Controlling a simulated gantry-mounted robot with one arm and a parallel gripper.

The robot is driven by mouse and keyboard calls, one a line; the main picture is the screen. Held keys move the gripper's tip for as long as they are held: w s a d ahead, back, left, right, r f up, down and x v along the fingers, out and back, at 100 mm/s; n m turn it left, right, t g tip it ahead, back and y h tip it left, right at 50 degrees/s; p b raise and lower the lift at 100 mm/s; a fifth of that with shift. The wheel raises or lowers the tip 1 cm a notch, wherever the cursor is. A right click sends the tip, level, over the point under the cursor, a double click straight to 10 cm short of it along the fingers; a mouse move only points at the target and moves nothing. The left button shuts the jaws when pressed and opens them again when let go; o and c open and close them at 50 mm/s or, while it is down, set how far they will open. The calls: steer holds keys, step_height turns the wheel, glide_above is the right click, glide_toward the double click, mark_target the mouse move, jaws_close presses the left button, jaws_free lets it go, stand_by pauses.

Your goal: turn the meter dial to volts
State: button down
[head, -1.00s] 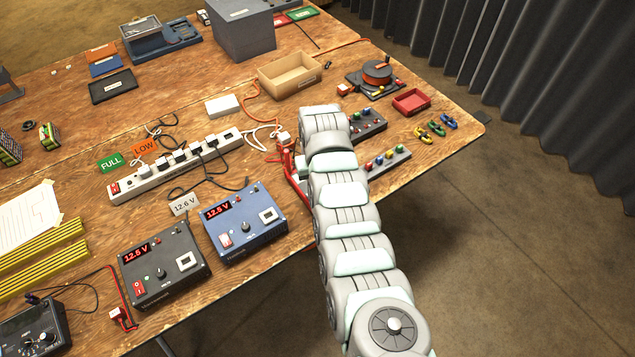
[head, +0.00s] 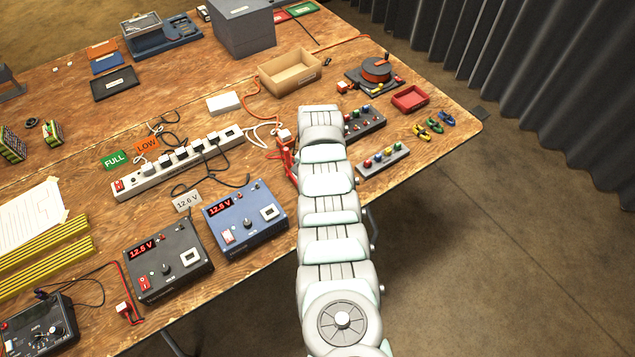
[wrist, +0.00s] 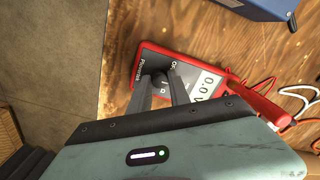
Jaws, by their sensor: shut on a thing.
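The meter (wrist: 146,64) is a red-cased unit lying on the wooden table in the wrist view. Its white display (wrist: 207,86) seems to read 0.0 V, sideways to this view. Its dark dial (wrist: 162,84) sits between the fingers of my gripper (wrist: 161,76), which is shut on it. The fingers cover part of the dial, so I cannot tell where its pointer stands. Small lettering lies beside the dial, too skewed to read surely. In the head view my arm hides the gripper and most of the meter area; red leads (head: 284,160) show beside it.
A blue supply (head: 245,217) and a black supply (head: 168,263) stand to the left, with a white power strip (head: 180,165) behind. A button block (head: 382,161) lies right of my arm. The table's edge runs close by; floor lies beyond.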

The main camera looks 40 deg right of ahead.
stand_by(0.5)
steer(key=c, duration=1.2)
jaws_free()
step_height(320, 180, up, 11)
steer(key=shift+f+p, duration=0.1)
steer(key=shift+p, duration=0.6)
